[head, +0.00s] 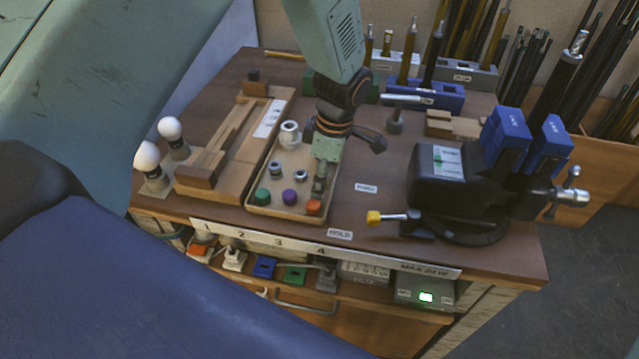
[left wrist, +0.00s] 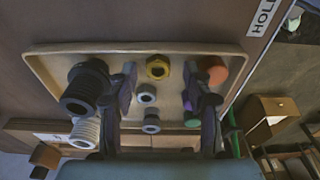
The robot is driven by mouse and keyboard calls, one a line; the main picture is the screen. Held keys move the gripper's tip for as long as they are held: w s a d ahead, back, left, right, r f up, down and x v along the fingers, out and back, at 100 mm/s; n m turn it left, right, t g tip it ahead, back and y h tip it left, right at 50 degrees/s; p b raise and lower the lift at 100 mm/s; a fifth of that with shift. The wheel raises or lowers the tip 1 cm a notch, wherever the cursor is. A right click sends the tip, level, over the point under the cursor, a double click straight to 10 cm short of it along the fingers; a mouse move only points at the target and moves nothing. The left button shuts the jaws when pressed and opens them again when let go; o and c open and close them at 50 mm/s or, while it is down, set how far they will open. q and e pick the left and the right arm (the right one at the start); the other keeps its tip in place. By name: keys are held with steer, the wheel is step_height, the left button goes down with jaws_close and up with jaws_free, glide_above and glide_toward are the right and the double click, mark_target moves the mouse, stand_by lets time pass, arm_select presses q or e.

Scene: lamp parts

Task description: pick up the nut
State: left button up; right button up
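A brass-coloured hex nut (left wrist: 158,67) lies in the shallow tray (left wrist: 60,52), near its upper wall in the left wrist view. In the head view I cannot make the nut out; the gripper covers part of the tray (head: 252,208). My left gripper (head: 319,190) points down over the right part of the tray. In the left wrist view, its two fingers (left wrist: 160,84) stand apart, with the nut showing between and a little beyond them. Nothing is visibly held. My right gripper is not in view.
The tray also holds two small grey rings (left wrist: 146,93), a dark threaded socket (left wrist: 85,85), a white one (left wrist: 84,132), an orange cap (head: 313,207), a purple cap (head: 289,197) and a green cap (head: 262,196). A vise (head: 450,185) stands to the right.

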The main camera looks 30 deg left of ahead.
arm_select(q)
steer(key=shift+w+f, duration=0.15)
steer(key=shift+w, duration=0.1)
steer(key=shift+c, duration=1.4)
steer(key=shift+s+d, duration=0.15)
steer(key=c, duration=0.3)
steer(key=shift+s, duration=0.15)
steer(key=c, duration=0.3)
steer(key=shift+w, duration=0.2)
steer(key=shift+c, duration=0.4)
